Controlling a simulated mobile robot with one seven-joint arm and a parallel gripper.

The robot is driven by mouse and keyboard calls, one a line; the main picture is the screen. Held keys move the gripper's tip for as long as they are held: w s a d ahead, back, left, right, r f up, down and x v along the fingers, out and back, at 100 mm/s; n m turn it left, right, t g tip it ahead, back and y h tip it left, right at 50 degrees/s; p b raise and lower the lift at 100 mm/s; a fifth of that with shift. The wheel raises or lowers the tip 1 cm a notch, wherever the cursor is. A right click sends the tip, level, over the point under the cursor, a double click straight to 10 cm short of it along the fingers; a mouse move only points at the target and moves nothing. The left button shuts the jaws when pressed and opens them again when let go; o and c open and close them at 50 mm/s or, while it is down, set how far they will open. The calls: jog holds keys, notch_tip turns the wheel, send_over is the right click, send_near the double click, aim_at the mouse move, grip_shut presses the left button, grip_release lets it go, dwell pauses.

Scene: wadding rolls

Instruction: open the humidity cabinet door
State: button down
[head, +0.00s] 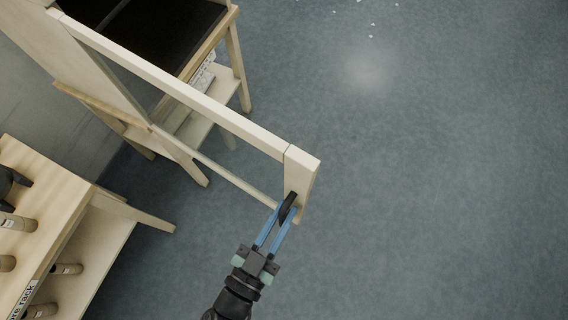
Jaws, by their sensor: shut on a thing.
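The humidity cabinet (85,62) is pale wood on legs at the upper left, partly cut off by the picture edge. Its door has a pale frame (190,95) around a see-through pane. The door stands out from the cabinet over the floor, swung open, with its free end at the lower right. A black handle (289,204) sits on the end post (301,178). My gripper (281,218) is shut on this handle, its blue fingers on either side. The fingers partly hide the handle.
A wooden rack (45,200) with several brown rolls stands at the lower left, near my arm. A dark-topped stand (238,68) with a lower shelf is behind the door. The blue-grey floor (430,200) to the right is clear, with small white specks at the top.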

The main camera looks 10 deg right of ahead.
jog(key=shift+f, duration=0.1)
jog(key=c, duration=0.8)
grip_release()
jog(key=shift+c, duration=0.2)
jog(key=b+v, duration=0.4)
jog(key=v, duration=0.9)
